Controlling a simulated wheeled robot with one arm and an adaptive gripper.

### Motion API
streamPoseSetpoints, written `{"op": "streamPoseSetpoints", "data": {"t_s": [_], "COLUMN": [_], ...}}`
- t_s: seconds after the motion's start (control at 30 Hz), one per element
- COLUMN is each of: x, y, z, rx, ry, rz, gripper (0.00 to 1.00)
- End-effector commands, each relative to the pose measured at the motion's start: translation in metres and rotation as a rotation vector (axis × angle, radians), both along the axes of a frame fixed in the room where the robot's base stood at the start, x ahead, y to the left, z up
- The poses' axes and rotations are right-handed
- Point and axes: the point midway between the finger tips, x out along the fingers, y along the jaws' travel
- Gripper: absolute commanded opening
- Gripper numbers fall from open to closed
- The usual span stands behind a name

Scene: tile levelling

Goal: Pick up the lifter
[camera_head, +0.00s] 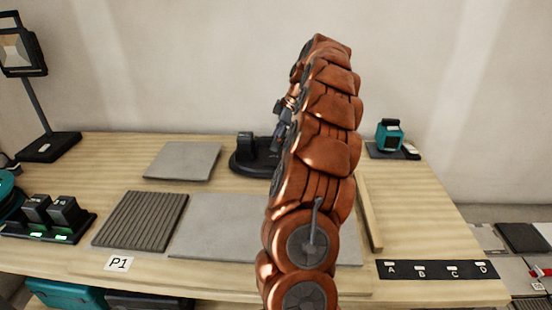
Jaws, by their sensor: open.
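A black device with a round base and an upright block, which looks like the lifter (245,158), stands at the back middle of the wooden bench. Its right side is hidden by my copper-coloured arm. My gripper (281,128) shows only as a small dark part at the left edge of my arm, above and to the right of the lifter in the picture. It is open and apart from the lifter's visible part. Its fingertips are mostly hidden.
Grey tiles (182,160) (220,225) and a ribbed tile (140,220) lie on the bench (425,225). A charger with batteries (55,215) and a lamp (45,145) stand left. A teal tool (389,135) stands back right; a strip marked A to D (436,270) lies front right.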

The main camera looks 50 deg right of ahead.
Motion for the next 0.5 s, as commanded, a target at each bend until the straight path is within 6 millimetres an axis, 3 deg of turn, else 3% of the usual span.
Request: {"op": "streamPoseSetpoints", "data": {"t_s": [0.3,0.5], "x": [0.0018,0.0018], "y": [0.0015,0.0015], "z": [-0.0057,-0.0056], "rx": [0.0,0.0], "ry": [0.0,0.0], "rz": [0.0,0.0], "gripper": [0.54,0.34]}}
